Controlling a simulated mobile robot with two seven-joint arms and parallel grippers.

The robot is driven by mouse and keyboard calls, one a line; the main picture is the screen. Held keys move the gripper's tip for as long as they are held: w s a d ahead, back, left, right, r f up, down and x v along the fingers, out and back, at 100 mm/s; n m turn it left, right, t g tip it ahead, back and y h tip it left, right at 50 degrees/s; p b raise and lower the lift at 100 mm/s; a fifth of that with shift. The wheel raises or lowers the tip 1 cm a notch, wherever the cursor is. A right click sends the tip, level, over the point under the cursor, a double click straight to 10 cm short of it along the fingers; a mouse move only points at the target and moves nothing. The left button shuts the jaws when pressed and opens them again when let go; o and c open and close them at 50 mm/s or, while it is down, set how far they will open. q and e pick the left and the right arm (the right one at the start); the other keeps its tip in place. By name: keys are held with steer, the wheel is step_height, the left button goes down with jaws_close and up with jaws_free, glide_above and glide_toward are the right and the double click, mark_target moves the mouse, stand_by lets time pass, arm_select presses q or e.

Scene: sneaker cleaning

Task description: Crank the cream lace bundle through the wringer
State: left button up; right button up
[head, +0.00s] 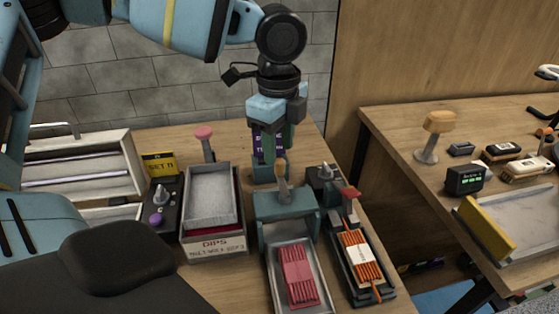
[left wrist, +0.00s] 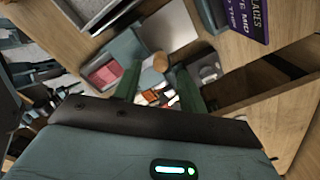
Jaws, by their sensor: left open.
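The teal wringer (head: 284,208) stands on the wooden table, with a wooden-knobbed crank handle (head: 283,182) upright at its top. The knob also shows in the left wrist view (left wrist: 160,62). A pink-red lace bundle (head: 297,277) lies in the grey tray in front of the wringer. An orange lace bundle with a white band (head: 358,255) lies on a dark holder to the right. I cannot make out a cream lace bundle in either view. My left gripper (head: 277,148) is open above and behind the wringer; in the left wrist view its green fingers (left wrist: 158,84) straddle the knob's area, apparently empty. My right gripper is not in view.
A box marked DIPS (head: 215,245) holding a grey tray stands left of the wringer. A purple sign (left wrist: 247,18) stands close behind the gripper. A yellow sign (head: 160,164) stands at the left. A gap separates this table from the right one (head: 400,125).

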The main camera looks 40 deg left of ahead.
mark_target(279, 160)
arm_select(q)
steer(key=shift+f, duration=2.3)
jaws_close()
